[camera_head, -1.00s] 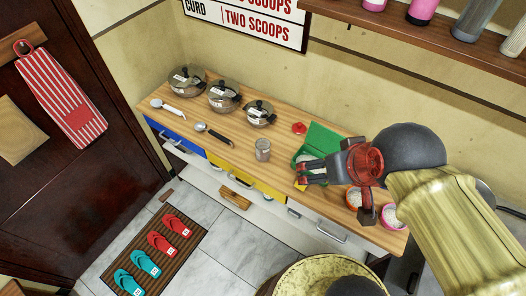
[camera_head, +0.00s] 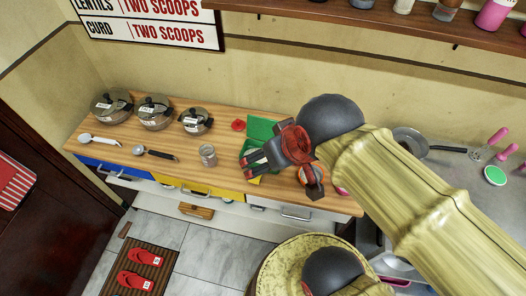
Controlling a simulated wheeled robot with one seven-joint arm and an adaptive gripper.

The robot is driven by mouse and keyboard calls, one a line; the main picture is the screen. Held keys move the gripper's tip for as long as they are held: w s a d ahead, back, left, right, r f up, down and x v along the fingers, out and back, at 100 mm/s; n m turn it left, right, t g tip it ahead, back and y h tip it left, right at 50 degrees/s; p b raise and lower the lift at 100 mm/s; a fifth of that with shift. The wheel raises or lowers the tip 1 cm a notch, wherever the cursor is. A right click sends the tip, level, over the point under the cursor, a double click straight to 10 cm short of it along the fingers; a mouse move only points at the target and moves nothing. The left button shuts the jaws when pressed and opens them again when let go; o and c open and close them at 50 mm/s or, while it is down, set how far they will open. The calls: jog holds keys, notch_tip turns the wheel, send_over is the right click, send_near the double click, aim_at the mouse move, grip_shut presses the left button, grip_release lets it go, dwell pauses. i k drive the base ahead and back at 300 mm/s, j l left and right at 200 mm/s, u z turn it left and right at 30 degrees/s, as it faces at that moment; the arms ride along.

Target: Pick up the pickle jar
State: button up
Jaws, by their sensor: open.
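A small clear jar with a greyish body (camera_head: 208,155) stands upright on the wooden counter (camera_head: 180,182), left of my gripper. It is the only jar I see on the counter; its contents are too small to tell. My gripper (camera_head: 246,163) is over the right part of the counter, fingers pointing left towards the jar. Its fingers are open, with a clear gap between them and the jar. My gripper and arm partly hide a green container (camera_head: 261,130) and the bowls behind them.
A red lid (camera_head: 238,125) lies behind the jar. Three steel pots (camera_head: 154,113) stand at the back left, with a white spoon (camera_head: 100,141) and a black-handled spoon (camera_head: 155,153) before them. A pan (camera_head: 411,141) is at right. A shelf (camera_head: 400,25) hangs above.

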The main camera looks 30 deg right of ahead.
aim_at(206, 151)
jog(key=z, duration=0.3)
jog(key=j+z, duration=0.45)
jog(key=k+j+z, duration=0.1)
jog(key=j+z, duration=0.2)
jog(key=z, duration=0.15)
jog(key=k+j+z, duration=0.15)
jog(key=j+z, duration=0.2)
jog(key=z, duration=0.15)
jog(key=k+j, duration=0.25)
jog(key=j, duration=0.15)
jog(key=k+j+z, duration=0.1)
jog(key=k+j, duration=0.15)
jog(key=j, duration=0.15)
jog(key=k+j, duration=0.25)
jog(key=j, duration=0.15)
jog(key=z, duration=0.05)
